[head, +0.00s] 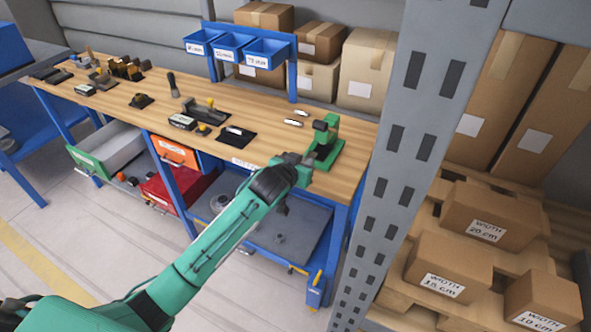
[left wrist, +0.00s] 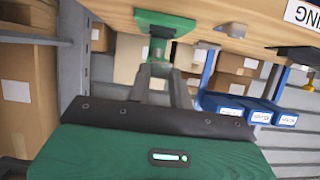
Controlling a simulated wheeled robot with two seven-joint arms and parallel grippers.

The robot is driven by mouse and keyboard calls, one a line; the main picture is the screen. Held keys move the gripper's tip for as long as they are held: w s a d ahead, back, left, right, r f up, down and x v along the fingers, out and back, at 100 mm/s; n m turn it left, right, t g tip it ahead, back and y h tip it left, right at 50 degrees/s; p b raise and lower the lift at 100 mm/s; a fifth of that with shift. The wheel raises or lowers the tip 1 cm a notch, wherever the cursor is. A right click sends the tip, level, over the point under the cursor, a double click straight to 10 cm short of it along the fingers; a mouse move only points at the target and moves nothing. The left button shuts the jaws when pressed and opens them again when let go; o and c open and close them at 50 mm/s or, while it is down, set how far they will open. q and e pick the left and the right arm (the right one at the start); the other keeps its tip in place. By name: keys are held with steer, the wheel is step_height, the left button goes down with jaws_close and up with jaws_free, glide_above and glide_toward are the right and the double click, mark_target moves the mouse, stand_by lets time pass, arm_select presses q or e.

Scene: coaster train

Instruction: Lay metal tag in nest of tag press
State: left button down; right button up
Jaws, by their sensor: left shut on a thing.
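The green tag press (head: 327,133) stands near the right end of the wooden workbench; in the left wrist view it shows tilted beyond my fingers (left wrist: 165,24). My left gripper (head: 309,161) is at the near left side of the press base, just above the bench edge. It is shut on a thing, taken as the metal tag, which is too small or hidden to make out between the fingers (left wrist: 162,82). The press nest is hidden too. Two loose metal tags (head: 292,123) lie on the bench left of the press. My right gripper is not in view.
A black mat (head: 236,136) and several tools lie farther left on the workbench (head: 205,89). Blue labelled bins (head: 233,45) hang at the back, with cardboard boxes (head: 369,68) behind. A grey rack post (head: 400,150) rises close to the right of the bench.

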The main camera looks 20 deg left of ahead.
arm_select(q)
steer(key=shift+w+d, duration=0.1)
steer(key=shift+w, duration=0.4)
steer(key=shift+r, duration=0.1)
steer(key=shift+p, duration=0.4)
steer(key=b, duration=0.3)
glide_toward(316, 161)
steer(key=shift+w+d+r, duration=0.1)
steer(key=shift+w+d, duration=0.1)
steer(key=shift+w, duration=1)
steer(key=shift+w+d, duration=0.25)
steer(key=shift+w, duration=0.8)
steer(key=shift+r+b+x, duration=0.15)
steer(key=shift+b+x, duration=0.15)
steer(key=shift+x, duration=0.5)
steer(key=shift+r+b+x, duration=0.2)
steer(key=shift+b+x, duration=0.05)
steer(key=shift+x, duration=0.55)
steer(key=shift+w+d, duration=0.15)
steer(key=shift+w, duration=0.65)
